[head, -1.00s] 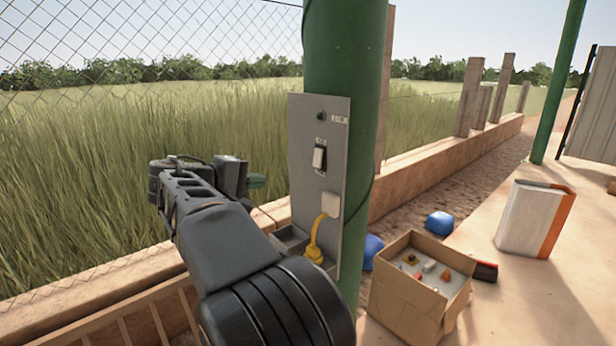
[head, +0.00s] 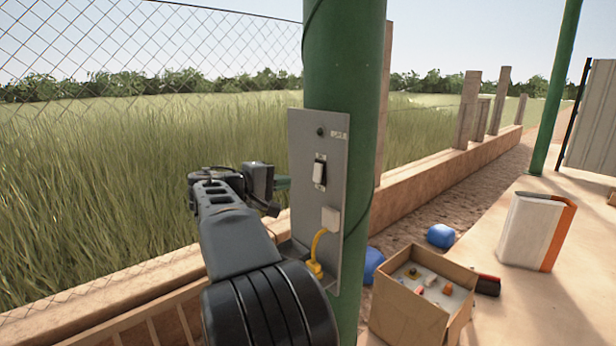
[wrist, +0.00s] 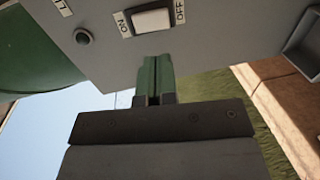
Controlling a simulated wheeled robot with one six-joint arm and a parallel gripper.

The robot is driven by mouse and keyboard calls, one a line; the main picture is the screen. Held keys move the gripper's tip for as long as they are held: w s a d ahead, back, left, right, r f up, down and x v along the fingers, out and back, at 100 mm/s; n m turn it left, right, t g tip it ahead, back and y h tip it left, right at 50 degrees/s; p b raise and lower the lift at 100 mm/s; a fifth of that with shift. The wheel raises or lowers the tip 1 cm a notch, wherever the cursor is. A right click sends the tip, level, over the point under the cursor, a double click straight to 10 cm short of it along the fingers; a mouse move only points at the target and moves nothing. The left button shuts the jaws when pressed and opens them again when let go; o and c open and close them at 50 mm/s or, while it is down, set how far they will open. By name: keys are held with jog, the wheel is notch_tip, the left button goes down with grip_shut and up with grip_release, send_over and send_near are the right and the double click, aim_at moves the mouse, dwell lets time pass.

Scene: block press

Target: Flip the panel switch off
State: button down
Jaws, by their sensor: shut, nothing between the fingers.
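The grey switch panel (head: 304,215) is fixed to a green post in the head view. Its white rocker switch (head: 319,173) sits in the upper half; it also shows in the wrist view (wrist: 152,22), between the words ON at left and OFF at right. I cannot tell which side is pressed in. My gripper (head: 287,183) is at the panel's left edge in the head view, about level with the switch's lower part. In the wrist view its green fingers (wrist: 153,78) are together and empty, pointing at the panel just below the switch in the picture. Contact is not clear.
A dark round lamp or button (head: 320,132) is above the switch. A white plug (head: 330,219) with a yellow cable (head: 317,255) is below it. A cardboard box (head: 410,310), blue lumps (head: 440,236) and a white-and-orange block (head: 533,231) stand at right. A wire fence is behind at left.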

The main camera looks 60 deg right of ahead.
aim_at(315, 178)
jog(key=p+x, duration=0.2)
jog(key=x, duration=0.6)
jog(key=shift+d+f, duration=0.1)
jog(key=shift+d, duration=0.05)
